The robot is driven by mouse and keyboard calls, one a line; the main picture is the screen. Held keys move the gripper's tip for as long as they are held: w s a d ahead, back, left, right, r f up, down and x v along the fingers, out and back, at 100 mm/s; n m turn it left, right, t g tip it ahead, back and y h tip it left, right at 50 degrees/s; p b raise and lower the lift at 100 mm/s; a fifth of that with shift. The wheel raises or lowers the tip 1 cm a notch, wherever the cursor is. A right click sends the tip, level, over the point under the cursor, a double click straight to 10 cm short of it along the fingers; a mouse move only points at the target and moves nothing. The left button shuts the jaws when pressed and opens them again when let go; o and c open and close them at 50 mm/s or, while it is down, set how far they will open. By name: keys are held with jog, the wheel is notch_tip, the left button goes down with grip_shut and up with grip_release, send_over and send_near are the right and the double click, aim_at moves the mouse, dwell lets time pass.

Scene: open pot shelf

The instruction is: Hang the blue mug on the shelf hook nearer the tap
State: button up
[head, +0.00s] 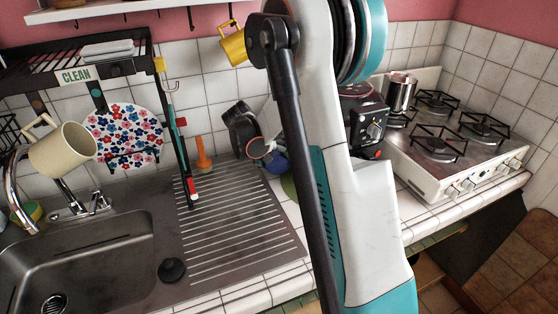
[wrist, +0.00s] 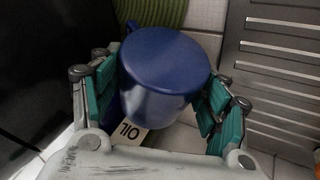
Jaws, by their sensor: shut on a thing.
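The blue mug (wrist: 160,85) is between the teal-padded fingers of my gripper (wrist: 168,100) in the wrist view, and the gripper is shut on it. A smooth round blue face of the mug points at the wrist camera. Its handle is mostly hidden. In the head view a small blue part of the mug (head: 279,163) shows beside my arm, above the counter; my gripper is largely hidden there. The shelf (head: 130,8) at the top left has dark hooks (head: 191,18) under it. The tap (head: 18,190) stands at the sink on the left.
A yellow mug (head: 233,47) hangs below the shelf's right end. A cream mug (head: 62,147) is by the tap, under the dish rack (head: 75,72). The steel drainer (head: 235,225) is left of my arm, the stove (head: 450,150) right. An OIL label (wrist: 130,137) lies below the mug.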

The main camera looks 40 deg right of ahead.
jog(key=shift+w+d+f, duration=0.15)
jog(key=shift+d+f, duration=0.5)
jog(key=shift+d, duration=0.25)
jog(key=shift+f+b, duration=0.15)
jog(key=shift+b, duration=0.2)
jog(key=o, duration=1.3)
jog(key=shift+o, duration=0.2)
